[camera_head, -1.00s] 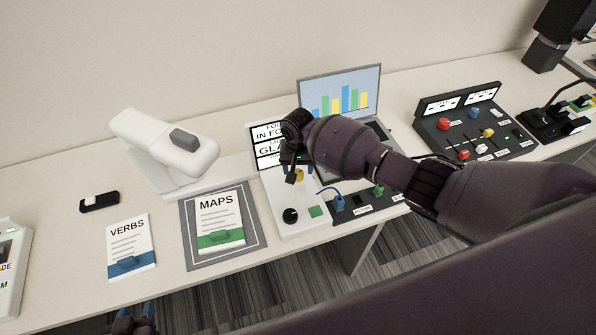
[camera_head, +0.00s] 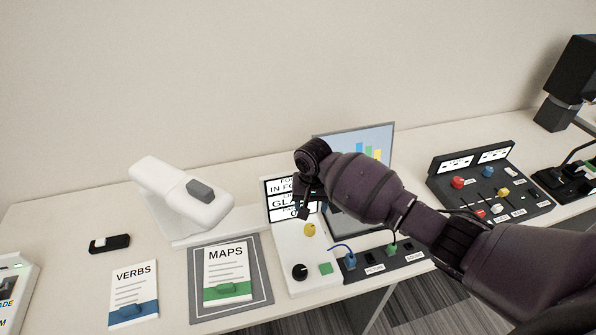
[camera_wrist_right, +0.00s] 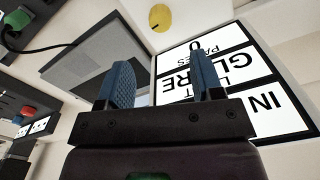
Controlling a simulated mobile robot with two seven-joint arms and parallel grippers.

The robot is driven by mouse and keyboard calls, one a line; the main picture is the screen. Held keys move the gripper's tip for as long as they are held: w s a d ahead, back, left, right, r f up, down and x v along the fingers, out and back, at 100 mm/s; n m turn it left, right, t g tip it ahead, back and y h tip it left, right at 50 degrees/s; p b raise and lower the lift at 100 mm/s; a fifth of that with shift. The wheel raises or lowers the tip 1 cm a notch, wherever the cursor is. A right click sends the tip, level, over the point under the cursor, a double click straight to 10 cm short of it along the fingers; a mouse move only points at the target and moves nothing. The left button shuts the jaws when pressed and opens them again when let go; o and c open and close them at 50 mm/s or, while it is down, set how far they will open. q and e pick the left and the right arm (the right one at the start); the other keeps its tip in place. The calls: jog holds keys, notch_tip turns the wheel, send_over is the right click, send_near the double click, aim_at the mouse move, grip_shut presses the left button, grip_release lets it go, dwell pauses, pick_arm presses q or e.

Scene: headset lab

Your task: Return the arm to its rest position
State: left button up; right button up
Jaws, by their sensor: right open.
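My right arm comes in from the right in the head view, and its gripper (camera_head: 310,205) hangs above the white control panel (camera_head: 291,262), in front of the small text screen (camera_head: 274,190). In the right wrist view the two blue fingers (camera_wrist_right: 162,85) stand apart with nothing between them. Beyond them that view shows the text screen (camera_wrist_right: 235,75), a yellow knob (camera_wrist_right: 160,17) and a grey panel (camera_wrist_right: 100,62). The arm hides part of the laptop (camera_head: 386,140). My left gripper is not in view.
A white document camera (camera_head: 165,190) stands at the left, behind a MAPS booklet (camera_head: 228,265) on a grey mat (camera_head: 263,283). A VERBS booklet (camera_head: 133,285) lies left of it. A dark slider console (camera_head: 437,180) and a black speaker (camera_head: 575,75) stand at the right.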

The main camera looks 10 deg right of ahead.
jog(key=s+f+n+t+y, duration=0.2)
jog(key=s+f+n, duration=0.1)
jog(key=s, duration=1.4)
jog(key=s+d+r+t+h, duration=0.15)
jog(key=s+d+r, duration=0.3)
jog(key=s, duration=0.45)
jog(key=s+d+r+h, duration=0.2)
jog(key=s+d+r, duration=0.2)
jog(key=s+d, duration=0.3)
jog(key=w+f+t+b, duration=0.1)
jog(key=w+f+t, duration=0.2)
jog(key=f, duration=0.4)
jog(key=w+f+n+t+y+b, duration=0.1)
jog(key=w+f+t, duration=0.2)
jog(key=f+t, duration=0.2)
jog(key=shift+a+f+b, duration=0.4)
jog(key=shift+f, duration=0.6)
jog(key=shift+w, duration=0.15)
dwell(0.8)
